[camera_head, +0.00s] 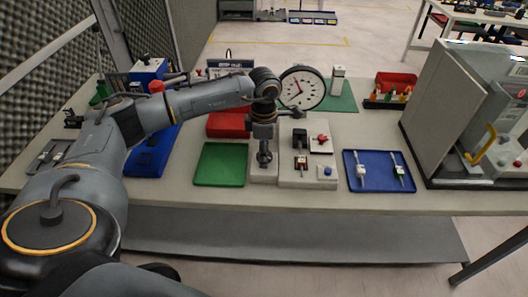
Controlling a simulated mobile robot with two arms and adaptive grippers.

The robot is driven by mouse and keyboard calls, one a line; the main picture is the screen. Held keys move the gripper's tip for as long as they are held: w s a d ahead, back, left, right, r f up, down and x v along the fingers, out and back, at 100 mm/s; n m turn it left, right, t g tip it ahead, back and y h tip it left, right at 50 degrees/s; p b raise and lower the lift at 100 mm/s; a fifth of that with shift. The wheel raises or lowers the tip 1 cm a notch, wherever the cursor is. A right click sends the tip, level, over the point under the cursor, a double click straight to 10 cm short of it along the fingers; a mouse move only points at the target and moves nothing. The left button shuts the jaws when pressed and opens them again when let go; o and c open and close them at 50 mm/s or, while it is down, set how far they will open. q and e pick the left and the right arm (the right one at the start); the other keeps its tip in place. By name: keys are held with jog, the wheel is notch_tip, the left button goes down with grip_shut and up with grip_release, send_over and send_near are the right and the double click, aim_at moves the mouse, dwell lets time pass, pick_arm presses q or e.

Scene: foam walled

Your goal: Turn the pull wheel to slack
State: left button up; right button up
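My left arm reaches in from the left, and its wrist hangs over a pale grey fixture base (263,178) near the table's middle. The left gripper (264,114) points down just above this base, in front of a dark upright part (264,152). Its fingers merge with dark parts of the fixture, so I cannot tell whether they are open or touching anything. I cannot clearly make out the pull wheel; the gripper and wrist may hide it. A round white dial (302,88) with a dark rim stands right behind the gripper. My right gripper is out of view.
A grey block (318,181) with small controls and a red knob (322,138) sits close right. A blue tray (378,186) with two small tools is farther right, beside a grey cabinet (440,110). A green tray (220,164) lies left. The table's front edge is mostly clear.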

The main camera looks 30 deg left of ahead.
pick_arm(q)
jog(key=c, duration=0.5)
jog(key=shift+o, duration=0.2)
